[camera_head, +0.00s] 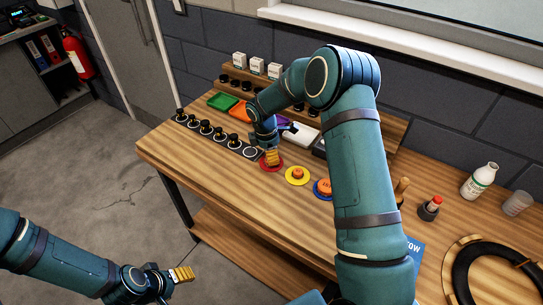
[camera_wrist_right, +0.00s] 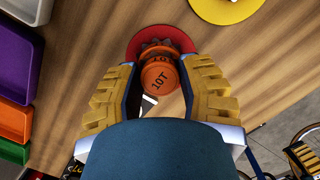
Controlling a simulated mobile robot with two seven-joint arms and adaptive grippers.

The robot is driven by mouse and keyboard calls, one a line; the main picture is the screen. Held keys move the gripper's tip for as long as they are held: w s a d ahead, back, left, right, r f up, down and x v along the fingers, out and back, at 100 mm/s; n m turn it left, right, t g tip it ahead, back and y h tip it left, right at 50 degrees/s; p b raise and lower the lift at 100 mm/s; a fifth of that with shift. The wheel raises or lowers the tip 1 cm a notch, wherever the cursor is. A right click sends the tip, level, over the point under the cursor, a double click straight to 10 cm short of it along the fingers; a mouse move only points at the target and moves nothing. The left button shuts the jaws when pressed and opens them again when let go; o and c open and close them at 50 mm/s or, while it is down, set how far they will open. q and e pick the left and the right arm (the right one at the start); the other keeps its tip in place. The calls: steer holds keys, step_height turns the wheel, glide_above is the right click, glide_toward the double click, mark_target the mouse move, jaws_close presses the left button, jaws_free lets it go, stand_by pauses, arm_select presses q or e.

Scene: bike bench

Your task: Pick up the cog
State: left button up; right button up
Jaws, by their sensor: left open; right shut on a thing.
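An orange cog marked 10T (camera_wrist_right: 160,76) is between the yellow finger pads of my right gripper (camera_wrist_right: 160,90) in the right wrist view. The gripper is shut on it. A red disc (camera_wrist_right: 133,50) lies behind the cog on the bench; I cannot tell whether the cog still touches it. In the head view my right gripper (camera_head: 271,158) is over the red disc (camera_head: 264,166) and hides most of the cog. Two other orange cogs stand on a yellow disc (camera_head: 288,180) and a blue disc (camera_head: 316,192). My left gripper (camera_head: 182,274) is open and empty, off the bench.
Green (camera_head: 222,101), orange (camera_head: 238,113) and purple trays stand behind the discs, before a wooden rack with white boxes (camera_head: 257,66). Several black-topped pieces (camera_head: 205,127) line the left. A white bottle (camera_head: 479,180) and a wheel (camera_head: 462,270) are at right. The front left bench is clear.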

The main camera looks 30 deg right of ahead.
step_height(320, 180, up, 9)
steer(key=shift+f, duration=0.15)
steer(key=s+d+b, duration=0.1)
steer(key=s+d, duration=0.4)
steer(key=s, duration=0.4)
steer(key=s+d+b, duration=0.2)
steer(key=s+d, duration=0.3)
steer(key=s, duration=0.4)
step_height(320, 180, down, 4)
steer(key=shift+w+d+r, duration=0.1)
steer(key=shift+w+d, duration=0.05)
steer(key=shift+w+f+b, duration=0.1)
steer(key=shift+f+b, duration=0.5)
steer(key=shift+f, duration=1.8)
